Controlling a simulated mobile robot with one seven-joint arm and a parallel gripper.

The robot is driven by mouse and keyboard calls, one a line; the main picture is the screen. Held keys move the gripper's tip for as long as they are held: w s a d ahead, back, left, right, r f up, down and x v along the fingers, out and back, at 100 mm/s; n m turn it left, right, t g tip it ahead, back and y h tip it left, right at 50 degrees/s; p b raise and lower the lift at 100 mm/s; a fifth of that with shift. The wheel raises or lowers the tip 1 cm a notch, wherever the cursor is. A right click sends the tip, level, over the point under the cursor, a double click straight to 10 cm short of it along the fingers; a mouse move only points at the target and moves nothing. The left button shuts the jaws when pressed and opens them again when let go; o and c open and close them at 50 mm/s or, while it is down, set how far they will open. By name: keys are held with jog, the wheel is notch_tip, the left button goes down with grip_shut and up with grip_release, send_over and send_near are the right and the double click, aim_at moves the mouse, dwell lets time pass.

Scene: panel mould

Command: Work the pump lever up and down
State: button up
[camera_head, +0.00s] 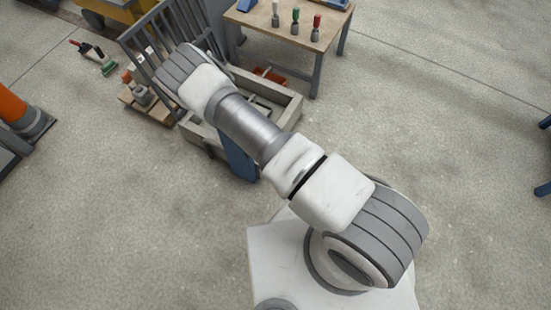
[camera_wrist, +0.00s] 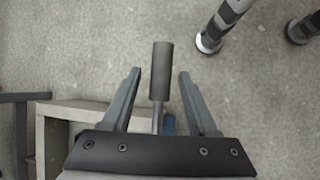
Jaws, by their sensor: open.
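The pump lever's dark cylindrical grip (camera_wrist: 161,72) shows in the wrist view, on a thin grey rod that runs down behind the gripper's palm. My gripper (camera_wrist: 160,75) is open, with one finger on each side of the grip and a visible gap on both sides. I cannot tell from this view whether the grip is at the same depth as the fingertips. A blue body (camera_head: 238,158) beside the grey mould frame (camera_head: 285,115) shows in the head view, partly behind my arm. The lever and my gripper are hidden there.
A wooden table (camera_head: 325,32) with several coloured-handled tools stands at the back. A grey barred rack (camera_head: 140,45) and a low pallet (camera_head: 150,108) stand at the left. An orange cylinder (camera_head: 12,105) is at the far left. The floor at the right is mostly clear.

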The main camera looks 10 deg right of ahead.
jog(key=p+v, duration=0.4)
jog(key=v, duration=1.3)
jog(key=shift+r+p, duration=0.2)
jog(key=shift+p, duration=0.2)
jog(key=shift+a, duration=0.1)
